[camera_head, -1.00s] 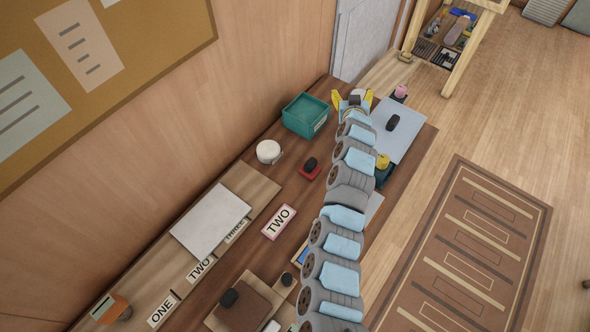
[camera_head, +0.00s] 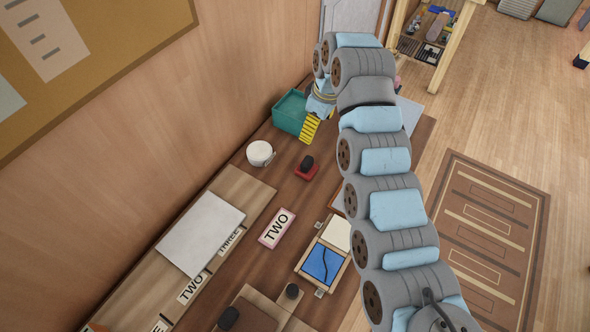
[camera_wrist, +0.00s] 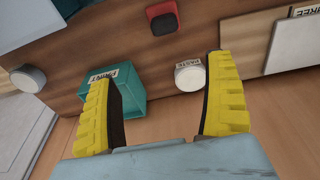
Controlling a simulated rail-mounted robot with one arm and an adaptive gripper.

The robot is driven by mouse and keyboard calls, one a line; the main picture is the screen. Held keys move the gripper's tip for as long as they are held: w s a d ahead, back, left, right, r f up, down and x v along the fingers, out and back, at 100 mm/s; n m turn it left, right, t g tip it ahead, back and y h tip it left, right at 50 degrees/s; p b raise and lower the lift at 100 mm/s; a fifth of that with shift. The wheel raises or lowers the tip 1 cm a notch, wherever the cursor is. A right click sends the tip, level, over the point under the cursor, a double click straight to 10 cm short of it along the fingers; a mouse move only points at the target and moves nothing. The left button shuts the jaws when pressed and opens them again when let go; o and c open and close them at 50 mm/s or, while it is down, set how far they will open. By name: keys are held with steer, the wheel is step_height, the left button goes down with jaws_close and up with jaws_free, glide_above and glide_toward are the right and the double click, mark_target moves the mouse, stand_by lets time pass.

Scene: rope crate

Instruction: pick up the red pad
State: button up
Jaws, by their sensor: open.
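The red pad (camera_head: 304,174) lies on the brown bench with a dark knob-like block (camera_head: 308,161) on it. In the wrist view the red pad (camera_wrist: 160,8) shows at the top edge, the dark block (camera_wrist: 164,24) over much of it. My gripper (camera_head: 310,128) hangs beside the teal bin, behind the pad in the head view; only one yellow finger shows clearly there. In the wrist view my gripper (camera_wrist: 162,72) has its two yellow fingers wide apart with nothing between them in its grasp. The pad is beyond the fingertips, apart from them.
A teal bin (camera_head: 288,112) marked PAINT in the wrist view stands by the wall. A round white pot (camera_head: 261,153), labelled PASTE, stands left of the pad. A TWO card (camera_head: 276,228) and a blue panel (camera_head: 322,263) lie nearer. Bare bench surrounds the pad.

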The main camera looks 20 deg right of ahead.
glide_toward(307, 161)
steer(key=shift+g, duration=0.3)
steer(key=f, duration=0.4)
steer(key=w+f, duration=0.1)
steer(key=f, duration=0.1)
steer(key=shift+f, duration=0.2)
steer(key=f, duration=0.2)
steer(key=a+f, duration=0.1)
steer(key=shift+w+f, duration=0.25)
steer(key=shift+f, duration=0.15)
steer(key=shift+d+f, duration=0.1)
steer(key=shift+f, duration=0.55)
steer(key=shift+w, duration=0.1)
steer(key=c, duration=1.3)
